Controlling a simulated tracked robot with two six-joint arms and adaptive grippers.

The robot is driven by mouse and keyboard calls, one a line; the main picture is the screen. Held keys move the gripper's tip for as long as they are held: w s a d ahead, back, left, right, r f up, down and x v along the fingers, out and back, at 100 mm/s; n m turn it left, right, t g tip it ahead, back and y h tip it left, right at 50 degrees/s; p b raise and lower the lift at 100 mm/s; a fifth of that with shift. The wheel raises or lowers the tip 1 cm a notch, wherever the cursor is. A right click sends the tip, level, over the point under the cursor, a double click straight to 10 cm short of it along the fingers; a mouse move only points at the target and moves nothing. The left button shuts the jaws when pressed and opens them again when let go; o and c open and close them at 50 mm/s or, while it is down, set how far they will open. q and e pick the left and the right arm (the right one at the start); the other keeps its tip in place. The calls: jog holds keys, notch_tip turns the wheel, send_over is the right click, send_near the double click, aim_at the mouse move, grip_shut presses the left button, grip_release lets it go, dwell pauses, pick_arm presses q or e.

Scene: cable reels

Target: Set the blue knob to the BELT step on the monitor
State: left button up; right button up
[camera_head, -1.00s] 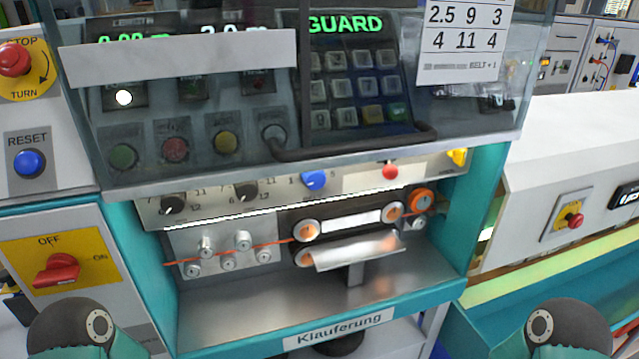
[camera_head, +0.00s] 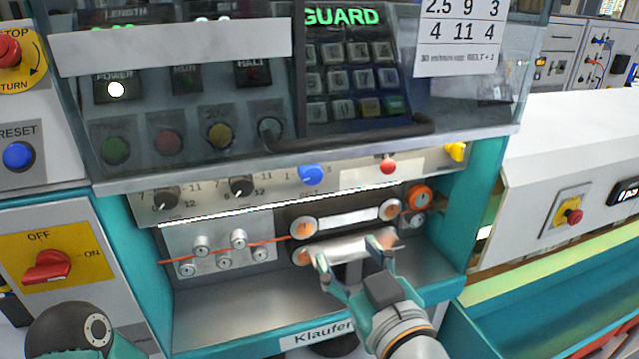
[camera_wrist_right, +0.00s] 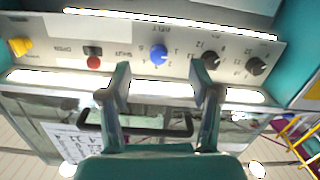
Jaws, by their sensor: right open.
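The blue knob (camera_head: 311,174) sits on the light strip below the glass cover, between small marks that read 1 and 5. It also shows in the right wrist view (camera_wrist_right: 158,56), where the panel appears upside down, between my fingertips in the picture. My right gripper (camera_head: 350,254) is open and empty, below and a little right of the knob in the head view, in front of the rollers. It does not touch the knob. The monitor (camera_head: 342,17) shows green letters reading GUARD.
Two black knobs (camera_head: 166,199) sit left of the blue one, and a red knob (camera_head: 388,166) and yellow knob (camera_head: 455,151) sit right. The glass cover with its black handle (camera_head: 350,140) overhangs the strip. A card (camera_head: 462,40) mentions BELT + 1.

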notch_tip(320, 180, up, 4)
jog(key=s+t, duration=0.1)
jog(key=s, duration=0.1)
jog(key=p, duration=0.1)
send_near(315, 179)
jog(key=x, duration=0.9)
jog(key=shift+w+a, duration=0.15)
jog(key=shift+w, duration=0.05)
jog(key=shift+c, duration=0.2)
jog(key=c, duration=1.1)
